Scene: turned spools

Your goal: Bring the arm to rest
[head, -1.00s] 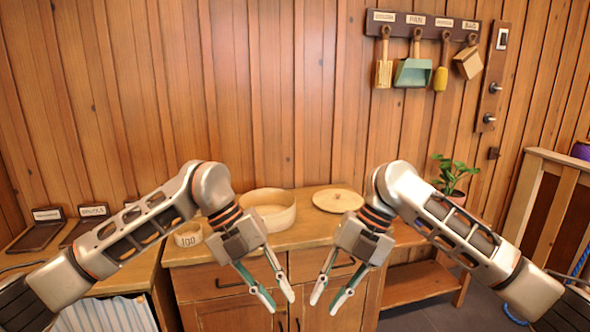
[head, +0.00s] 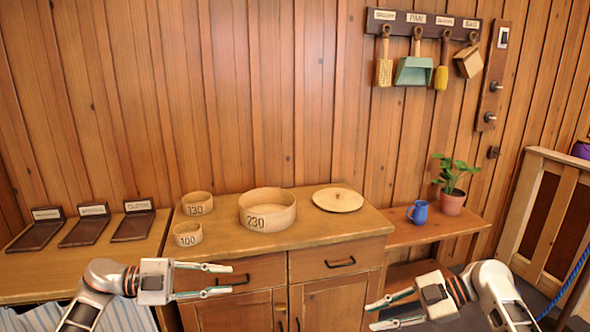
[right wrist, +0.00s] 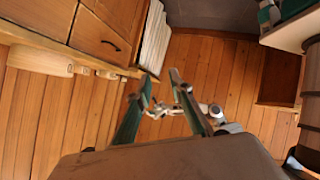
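My left gripper (head: 218,280) is at the lower left in the head view, in front of the cabinet, its fingers apart and pointing right with nothing between them. My right gripper (head: 378,315) is at the lower right, its fingers apart and pointing left, also empty. In the right wrist view the right gripper's fingers (right wrist: 158,90) stand apart, with a small part of what looks like my other arm seen between and beyond them. Both grippers are below the level of the cabinet top and hold nothing.
On the cabinet top (head: 345,226) stand round wooden boxes marked 130 (head: 197,204), 100 (head: 187,235) and 230 (head: 267,211), and a round lid (head: 338,200). A blue mug (head: 418,213) and a potted plant (head: 452,203) stand on the right bench. Dark trays (head: 84,232) lie at left.

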